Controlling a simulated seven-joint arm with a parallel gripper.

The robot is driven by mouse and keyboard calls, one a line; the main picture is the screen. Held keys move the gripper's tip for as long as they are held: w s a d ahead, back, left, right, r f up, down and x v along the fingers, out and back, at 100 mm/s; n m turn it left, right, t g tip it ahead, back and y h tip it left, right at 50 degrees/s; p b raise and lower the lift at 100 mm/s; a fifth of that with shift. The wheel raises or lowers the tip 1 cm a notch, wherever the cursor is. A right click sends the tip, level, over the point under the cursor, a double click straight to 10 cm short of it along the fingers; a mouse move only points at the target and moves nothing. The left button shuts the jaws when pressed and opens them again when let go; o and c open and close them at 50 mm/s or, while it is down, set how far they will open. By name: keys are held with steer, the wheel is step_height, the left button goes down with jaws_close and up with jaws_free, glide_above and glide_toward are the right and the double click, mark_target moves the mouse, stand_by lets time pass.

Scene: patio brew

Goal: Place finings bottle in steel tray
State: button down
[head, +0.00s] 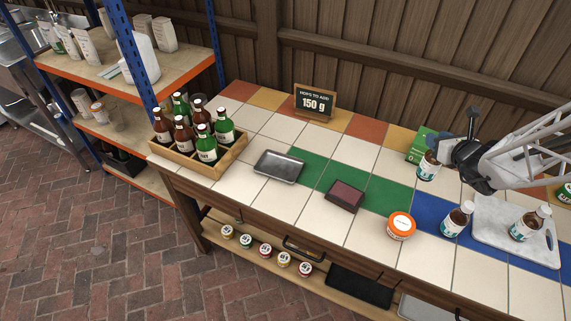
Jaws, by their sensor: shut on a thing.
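The steel tray (279,167) is a small, shallow, empty grey tray on the tiled counter, left of centre. My gripper (441,150) is at the right, well to the right of the tray. It is shut on a small brown bottle with a white and teal label (427,169), which I take as the finings bottle. The bottle's top is partly hidden by the gripper. I cannot tell whether its base touches the counter. Two similar white-capped brown bottles stand nearby, one (457,220) by the marble board and one (525,226) on it.
A maroon block (344,196) and an orange-lidded tub (401,226) are on the counter between tray and bottles. A wooden crate of bottles (183,155) stands left of the tray. A green box (415,147) is behind the held bottle. A sign (314,102) stands at the back.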

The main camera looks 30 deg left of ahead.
steer(key=s+a+f+n+g+y, duration=0.1)
steer(key=s+a+n+g, duration=0.2)
steer(key=s+a, duration=0.4)
steer(key=s+a+f+n+g+y, duration=0.1)
steer(key=s+a, duration=0.6)
steer(key=a, duration=0.8)
steer(key=s+a+f+n+g+y, duration=0.1)
steer(key=s+a+n+g+y, duration=0.2)
steer(key=s+a+n+g, duration=0.2)
steer(key=s+a, duration=0.3)
steer(key=a, duration=0.3)
steer(key=shift+a+f+n+g, duration=0.3)
steer(key=shift+a+f, duration=0.05)
steer(key=shift+f, duration=0.05)
steer(key=w+a+f, duration=0.1)
steer(key=w+a, duration=1)
steer(key=shift+w+f, duration=0.25)
steer(key=shift+w, duration=0.05)
steer(key=shift+f, duration=1.75)
